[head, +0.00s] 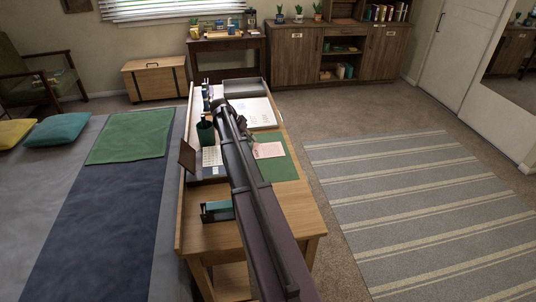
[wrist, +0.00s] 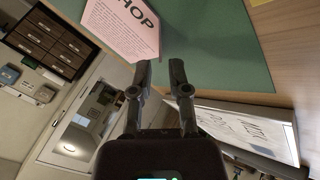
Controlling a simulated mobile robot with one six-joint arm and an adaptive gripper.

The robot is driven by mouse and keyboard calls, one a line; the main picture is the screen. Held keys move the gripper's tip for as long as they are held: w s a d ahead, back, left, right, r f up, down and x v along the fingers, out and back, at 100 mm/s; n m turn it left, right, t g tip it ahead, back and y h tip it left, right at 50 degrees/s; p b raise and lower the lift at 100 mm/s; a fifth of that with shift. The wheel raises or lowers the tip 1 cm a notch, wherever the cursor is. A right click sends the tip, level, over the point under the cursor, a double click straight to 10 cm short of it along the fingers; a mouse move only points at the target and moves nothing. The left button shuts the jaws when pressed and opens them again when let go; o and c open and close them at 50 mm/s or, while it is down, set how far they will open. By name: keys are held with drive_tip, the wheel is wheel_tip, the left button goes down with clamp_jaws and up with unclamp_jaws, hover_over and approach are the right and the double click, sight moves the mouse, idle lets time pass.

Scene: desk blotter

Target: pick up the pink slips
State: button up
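The pink slips (head: 268,150) lie on the green blotter (head: 284,171) on the desk, just right of my arm in the head view. In the wrist view the pink paper (wrist: 120,22) shows at the top with large dark letters and small print, partly cut off by the frame. I cannot tell how many sheets there are. My gripper (wrist: 161,68) is open and empty, its two fingertips apart. In the wrist view the tips point toward the green blotter (wrist: 215,45), with the slips just up and left of them. In the head view my arm hides part of the blotter.
The wooden desk (head: 302,208) also holds a white sheet (head: 254,113), a dark green cup (head: 206,132), a small calendar-like card (head: 212,156) and a teal-and-black item (head: 216,211). A bed with a green cloth (head: 132,136) stands left. Rug floor (head: 420,190) is clear on the right.

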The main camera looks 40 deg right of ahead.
drive_tip(key=shift+b+x, duration=0.55)
drive_tip(key=shift+x, duration=0.5)
clamp_jaws()
